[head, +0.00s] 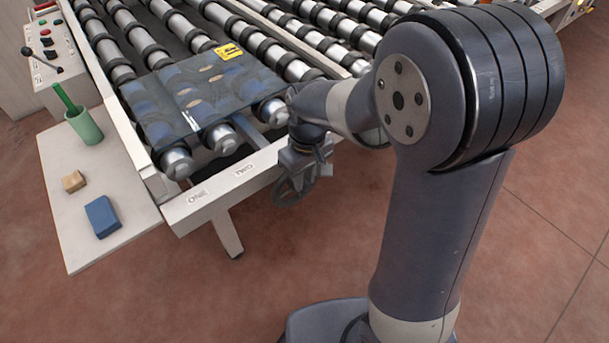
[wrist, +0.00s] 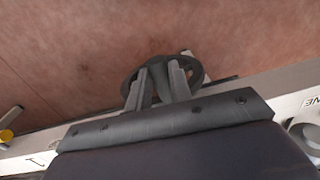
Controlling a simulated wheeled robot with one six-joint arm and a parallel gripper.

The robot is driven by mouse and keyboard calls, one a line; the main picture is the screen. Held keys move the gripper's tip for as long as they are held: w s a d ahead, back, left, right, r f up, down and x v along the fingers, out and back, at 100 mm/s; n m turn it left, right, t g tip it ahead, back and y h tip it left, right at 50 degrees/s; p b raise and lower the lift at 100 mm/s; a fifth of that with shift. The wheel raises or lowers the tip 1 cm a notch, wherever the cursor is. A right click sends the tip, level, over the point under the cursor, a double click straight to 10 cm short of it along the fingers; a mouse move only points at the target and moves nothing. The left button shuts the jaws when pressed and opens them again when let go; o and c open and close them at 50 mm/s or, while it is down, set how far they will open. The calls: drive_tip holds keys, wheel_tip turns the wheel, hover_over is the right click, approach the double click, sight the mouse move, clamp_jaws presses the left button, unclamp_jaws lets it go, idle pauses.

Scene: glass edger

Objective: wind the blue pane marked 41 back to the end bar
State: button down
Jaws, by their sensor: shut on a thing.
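The blue pane (head: 180,95) lies flat on the near end of the roller bed, see-through enough that rollers show beneath. A yellow label (head: 228,51) sits at its far right corner; I cannot read its number. My gripper (head: 302,172) is below and outside the white front rail (head: 215,192), right of the pane. The wheel also shows in the head view (head: 290,190). Which bar is the end bar, I cannot tell.
The rail carries labels ONE (head: 197,196) and TWO (head: 244,171). A side shelf (head: 80,245) at left holds a green cup (head: 85,127), a tan block (head: 74,181) and a blue block (head: 102,217). A control box (head: 50,55) stands behind. The red floor in front is clear.

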sight(280, 206)
drive_tip(key=shift+s+a, duration=0.1)
drive_tip(key=s+a+f+t+h+b, duration=0.4)
drive_tip(key=a+f+t+h+b, duration=0.2)
drive_tip(key=h+b, duration=0.5)
drive_tip(key=shift+f+t+h+b, duration=0.45)
drive_tip(key=shift+t+b, duration=0.65)
drive_tip(key=shift+b, duration=0.25)
drive_tip(key=shift+s+a, duration=0.1)
drive_tip(key=c, duration=1.3)
unclamp_jaws()
